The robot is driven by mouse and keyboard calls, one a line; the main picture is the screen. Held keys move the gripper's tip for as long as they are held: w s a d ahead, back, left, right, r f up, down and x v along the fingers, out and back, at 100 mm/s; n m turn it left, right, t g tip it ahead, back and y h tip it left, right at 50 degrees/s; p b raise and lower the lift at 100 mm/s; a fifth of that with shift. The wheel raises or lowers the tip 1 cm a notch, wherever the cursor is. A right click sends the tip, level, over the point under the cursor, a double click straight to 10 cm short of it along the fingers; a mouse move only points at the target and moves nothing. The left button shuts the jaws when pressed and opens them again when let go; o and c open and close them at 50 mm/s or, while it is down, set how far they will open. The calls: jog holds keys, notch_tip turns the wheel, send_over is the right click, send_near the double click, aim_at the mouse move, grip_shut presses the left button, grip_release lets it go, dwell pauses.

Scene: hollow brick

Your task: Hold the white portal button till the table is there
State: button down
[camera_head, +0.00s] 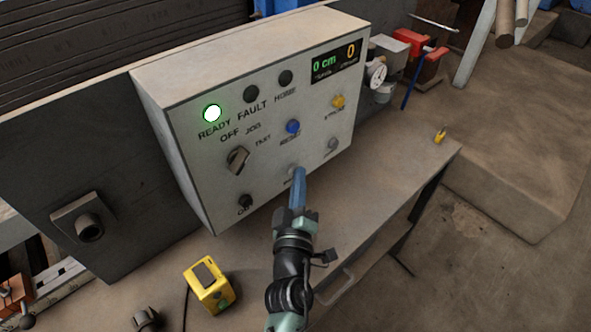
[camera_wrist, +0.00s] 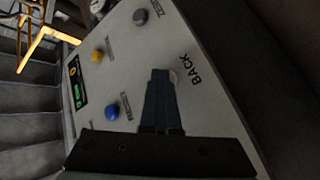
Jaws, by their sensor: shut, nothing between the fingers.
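A grey control box (camera_head: 185,150) stands on the bench with its front facing my arm. My gripper (camera_head: 299,171) is shut and empty, its blue fingertips at the lower row of buttons. In the wrist view the fingertips (camera_wrist: 161,74) overlap a whitish button (camera_wrist: 174,77) beside the label BACK. The fingers hide part of this button. I cannot tell whether they touch or press it. The box display (camera_head: 335,60) reads 0 cm in green and 0 in yellow. The READY lamp (camera_head: 212,113) is lit.
Near the fingers are a blue button (camera_head: 292,126), a yellow button (camera_head: 338,101) and a grey button (camera_head: 333,144). A rotary knob (camera_head: 237,159) sits left. A yellow device (camera_head: 209,286) lies on the bench (camera_head: 385,185). A red clamp (camera_head: 425,60) is behind.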

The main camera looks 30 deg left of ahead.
jog(key=shift+s+d+p, duration=0.35)
jog(key=shift+d+p, duration=0.3)
jog(key=shift+d, duration=0.15)
jog(key=shift+s+d+p, duration=0.25)
jog(key=shift+d+p, duration=0.35)
jog(key=shift+d, duration=0.2)
jog(key=shift+s+d+p, duration=0.3)
jog(key=shift+d+p, duration=0.35)
jog(key=shift+d, duration=0.1)
jog(key=shift+s+d+p, duration=0.25)
jog(key=shift+d+p, duration=0.35)
jog(key=shift+d, duration=0.2)
